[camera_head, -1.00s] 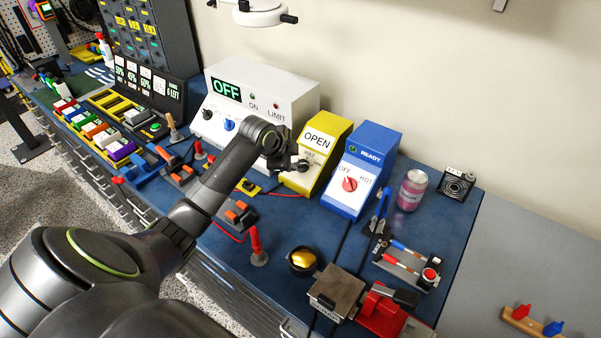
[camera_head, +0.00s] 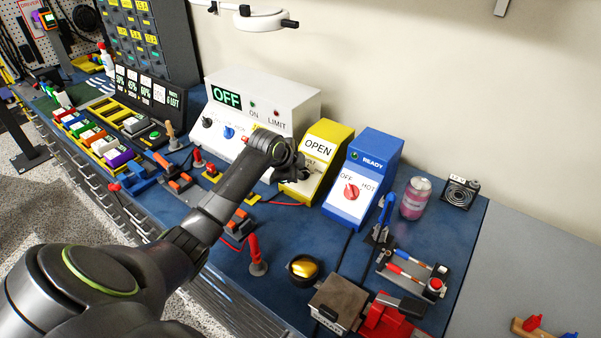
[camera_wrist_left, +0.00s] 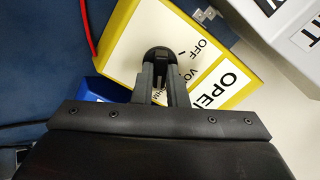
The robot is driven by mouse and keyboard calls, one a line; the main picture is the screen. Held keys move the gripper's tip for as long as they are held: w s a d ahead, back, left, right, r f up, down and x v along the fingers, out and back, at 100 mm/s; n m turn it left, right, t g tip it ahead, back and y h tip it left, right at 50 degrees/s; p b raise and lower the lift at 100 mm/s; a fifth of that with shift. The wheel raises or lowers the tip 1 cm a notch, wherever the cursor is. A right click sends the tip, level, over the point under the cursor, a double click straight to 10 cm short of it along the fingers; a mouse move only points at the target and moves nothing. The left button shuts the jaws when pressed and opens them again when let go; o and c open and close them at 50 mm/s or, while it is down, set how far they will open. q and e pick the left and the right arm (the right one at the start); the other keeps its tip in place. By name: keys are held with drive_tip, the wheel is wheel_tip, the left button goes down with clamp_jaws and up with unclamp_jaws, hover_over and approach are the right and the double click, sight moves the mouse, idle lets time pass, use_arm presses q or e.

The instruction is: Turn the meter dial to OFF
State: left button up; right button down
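The meter (camera_head: 324,150) is a yellow box with a white front that reads OPEN, on the blue bench. In the left wrist view the meter (camera_wrist_left: 130,35) shows its OFF label and a round black dial (camera_wrist_left: 158,54). My left gripper (camera_head: 292,172) is at the meter's front and hides the dial in the head view. In the wrist view the two fingers of my left gripper (camera_wrist_left: 160,72) reach to the dial, one on each side. Whether they press on it is not clear. The dial's pointer is mostly hidden. My right gripper is not in view.
A white unit (camera_head: 282,101) reading OFF stands left of the meter. A blue READY box (camera_head: 376,152) with a red knob stands close on its right. A pink can (camera_head: 415,198) is farther right. A red-handled probe (camera_head: 255,250) and a red lead (camera_head: 285,203) are in front.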

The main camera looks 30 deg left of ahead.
use_arm(q)
clamp_jaws()
drive_tip(key=shift+r+n+p, duration=0.15)
drive_tip(key=shift+n+p, duration=0.45)
drive_tip(key=shift+p, duration=0.3)
drive_tip(key=n+p, duration=0.2)
drive_tip(key=p, duration=0.1)
drive_tip(key=shift+n, duration=0.7)
